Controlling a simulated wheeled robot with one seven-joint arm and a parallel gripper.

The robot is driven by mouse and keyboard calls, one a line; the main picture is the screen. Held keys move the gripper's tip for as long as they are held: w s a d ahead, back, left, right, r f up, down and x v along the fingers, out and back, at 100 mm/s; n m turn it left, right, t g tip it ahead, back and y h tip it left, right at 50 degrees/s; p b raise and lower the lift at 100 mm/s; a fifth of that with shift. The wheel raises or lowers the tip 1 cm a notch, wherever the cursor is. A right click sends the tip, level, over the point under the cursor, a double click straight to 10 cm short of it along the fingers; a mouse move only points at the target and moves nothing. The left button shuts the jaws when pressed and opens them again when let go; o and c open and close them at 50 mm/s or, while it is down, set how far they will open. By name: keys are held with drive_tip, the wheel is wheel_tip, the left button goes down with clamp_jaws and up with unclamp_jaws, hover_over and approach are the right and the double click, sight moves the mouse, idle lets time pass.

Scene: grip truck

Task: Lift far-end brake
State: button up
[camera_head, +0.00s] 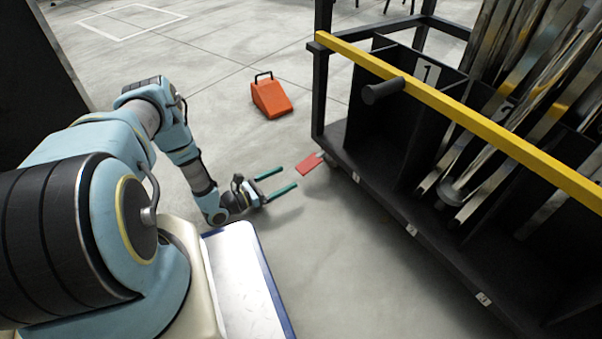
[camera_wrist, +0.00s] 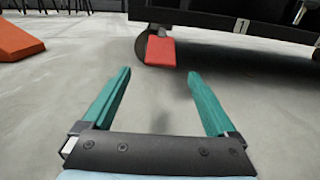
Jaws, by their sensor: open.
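In the wrist view the red pedal (camera_wrist: 160,53) sticks out in front of a dark wheel (camera_wrist: 141,47) under the truck's edge. My gripper (camera_head: 289,178) is open and empty, low over the floor, with its green fingers pointing toward the pedal. In the wrist view my gripper (camera_wrist: 158,78) has its fingers spread to either side, with the pedal beyond them and between their lines. A gap of floor separates the fingertips from the pedal.
An orange wedge (camera_head: 270,97) with a handle lies on the floor behind my gripper; it shows at the left in the wrist view (camera_wrist: 16,42). The truck has a yellow rail (camera_head: 450,110), a dark knob (camera_head: 383,91) and metal poles in its bays. The floor around my gripper is clear.

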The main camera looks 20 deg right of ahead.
sight(302, 169)
drive_tip(key=d, duration=0.2)
drive_tip(key=d+b, duration=0.1)
drive_tip(key=d, duration=0.1)
drive_tip(key=w+d+b, duration=0.1)
drive_tip(key=d, duration=0.1)
drive_tip(key=shift+f, duration=0.15)
drive_tip(key=shift+w+d+b, duration=0.15)
drive_tip(key=shift+d+b, duration=0.15)
drive_tip(key=shift+d, duration=0.55)
clamp_jaws()
